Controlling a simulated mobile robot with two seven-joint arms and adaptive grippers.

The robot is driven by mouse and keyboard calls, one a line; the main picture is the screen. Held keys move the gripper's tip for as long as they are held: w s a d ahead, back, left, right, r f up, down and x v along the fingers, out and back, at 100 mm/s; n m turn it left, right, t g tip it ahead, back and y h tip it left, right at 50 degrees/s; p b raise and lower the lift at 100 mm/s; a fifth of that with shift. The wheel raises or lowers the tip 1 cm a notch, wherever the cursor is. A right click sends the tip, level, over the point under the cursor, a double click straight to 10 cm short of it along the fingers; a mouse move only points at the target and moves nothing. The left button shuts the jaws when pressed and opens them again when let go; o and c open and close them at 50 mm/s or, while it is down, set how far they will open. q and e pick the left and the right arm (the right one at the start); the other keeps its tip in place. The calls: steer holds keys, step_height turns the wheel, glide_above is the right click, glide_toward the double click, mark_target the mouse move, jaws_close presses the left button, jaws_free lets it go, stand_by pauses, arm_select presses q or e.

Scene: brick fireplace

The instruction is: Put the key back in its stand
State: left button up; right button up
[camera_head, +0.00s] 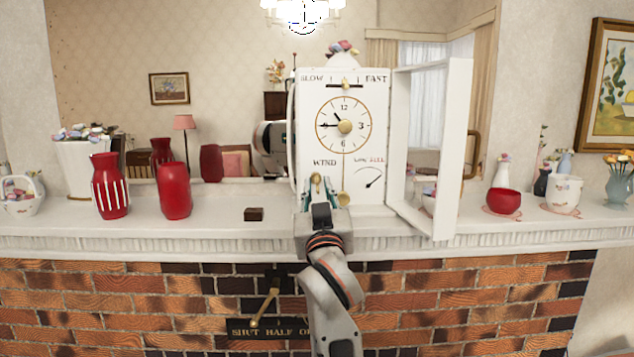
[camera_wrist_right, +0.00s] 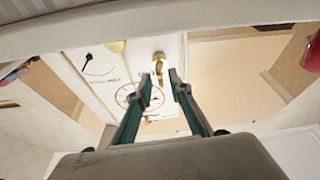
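The white clock (camera_head: 345,90) stands on the mantel with its glazed door (camera_head: 458,150) swung open to the right. A small gold key (camera_head: 316,181) is at the clock face beside the word WIND; it also shows in the right wrist view (camera_wrist_right: 159,68). My right gripper (camera_head: 318,190) is in front of the key. In the wrist view its fingers (camera_wrist_right: 161,82) are apart, with the key beyond and between the tips and no clear contact. A small dark brown block (camera_head: 253,214), possibly the key's stand, lies left of the clock. My left gripper is not in view.
Red vases (camera_head: 174,191) and a striped red vase (camera_head: 110,187) stand left on the mantel (camera_head: 215,215). A red bowl (camera_head: 503,202) and a white pot (camera_head: 563,194) stand right. Mantel around the brown block is clear. A metal lever (camera_head: 265,303) sticks out of the bricks below.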

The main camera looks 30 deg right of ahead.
steer(key=shift+f, duration=0.4)
jaws_close()
